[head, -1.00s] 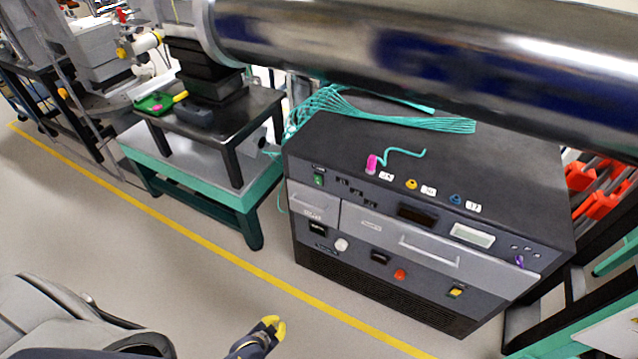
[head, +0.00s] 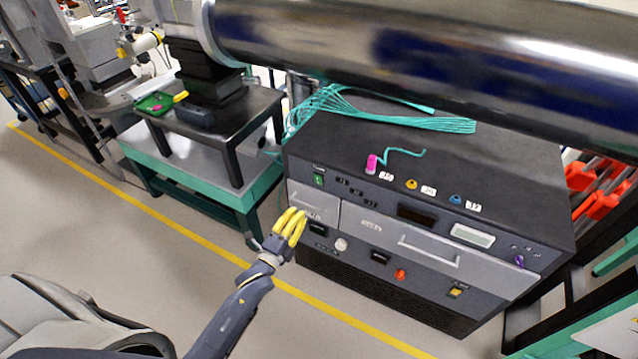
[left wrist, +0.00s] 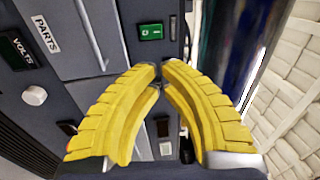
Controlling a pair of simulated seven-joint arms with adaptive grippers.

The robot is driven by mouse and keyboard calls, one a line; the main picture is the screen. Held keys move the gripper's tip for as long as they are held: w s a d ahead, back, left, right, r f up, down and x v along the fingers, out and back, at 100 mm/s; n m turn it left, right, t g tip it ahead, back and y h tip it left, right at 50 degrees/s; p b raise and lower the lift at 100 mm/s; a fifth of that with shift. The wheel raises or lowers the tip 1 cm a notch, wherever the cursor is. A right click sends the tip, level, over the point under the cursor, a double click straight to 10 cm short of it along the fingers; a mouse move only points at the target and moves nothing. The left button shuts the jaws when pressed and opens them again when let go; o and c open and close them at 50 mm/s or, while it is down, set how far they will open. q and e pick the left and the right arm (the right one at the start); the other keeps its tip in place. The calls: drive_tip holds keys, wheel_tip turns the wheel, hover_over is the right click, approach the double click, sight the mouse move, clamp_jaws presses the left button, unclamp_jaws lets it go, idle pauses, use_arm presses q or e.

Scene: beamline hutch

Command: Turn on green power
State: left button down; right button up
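The green power switch (head: 319,180) is a small green rocker at the upper left of the dark instrument cabinet's front (head: 470,262). It also shows in the left wrist view (left wrist: 151,32), just beyond my fingertips and unobstructed. My left gripper (head: 297,217) has yellow ribbed fingers and is in front of the cabinet's left side, below and left of the switch in the head view. In the left wrist view its fingertips (left wrist: 160,68) come together with nothing between them. They look apart from the switch. My right gripper is not in view.
The cabinet front also has drawers, a white knob (head: 341,244), a red button (head: 400,274) and a yellow switch (head: 455,292). A big metal pipe (head: 430,50) crosses above. A teal-framed table (head: 190,165) stands left. A chair (head: 70,320) is at lower left.

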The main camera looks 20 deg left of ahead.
sight(324, 176)
use_arm(q)
drive_tip(key=shift+w, duration=0.15)
idle(0.4)
drive_tip(key=w, duration=0.4)
drive_tip(key=w+d+r, duration=0.1)
drive_tip(key=w, duration=0.4)
drive_tip(key=w+d, duration=0.1)
drive_tip(key=w, duration=0.3)
drive_tip(key=shift+w+r, duration=0.2)
drive_tip(key=shift+r, duration=0.1)
drive_tip(key=shift+w, duration=0.15)
